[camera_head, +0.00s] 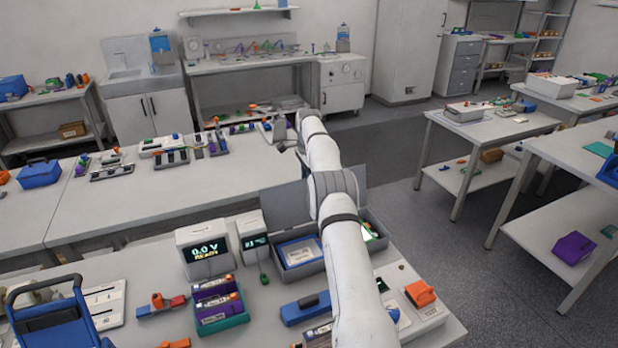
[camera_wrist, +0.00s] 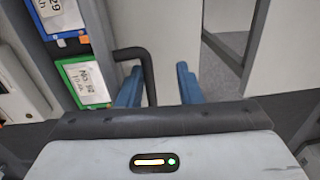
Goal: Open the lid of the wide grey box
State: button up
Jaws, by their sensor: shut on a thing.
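The wide grey box (camera_head: 327,264) stands on the near bench, partly hidden by my arm. Its lid (camera_head: 286,206) is raised at the back and leaves the inside showing. In the wrist view the lid (camera_wrist: 158,38) is a pale panel with a dark bent handle (camera_wrist: 146,62). My gripper (camera_wrist: 158,76) has blue fingers, with the handle's bar running between them; it is shut on the handle, though the contact is partly hidden. A blue-framed card (camera_head: 299,252) and a green-framed card (camera_wrist: 88,82) lie in the box.
A display unit reading 0.0 V (camera_head: 205,251) and a smaller meter (camera_head: 254,240) stand left of the box. A blue case (camera_head: 305,308) and an orange-topped device (camera_head: 420,293) are in front. Open floor lies to the right of the bench.

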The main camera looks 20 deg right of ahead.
jog(key=shift+o, duration=1.2)
jog(key=shift+w+a+f, duration=0.1)
jog(key=shift+a+f, duration=0.2)
jog(key=shift+f, duration=0.45)
jog(key=shift+r, duration=0.1)
notch_tip(320, 180, up, 9)
jog(key=b, duration=0.1)
jog(key=shift+s+d, duration=0.25)
jog(key=shift+s+r, duration=0.1)
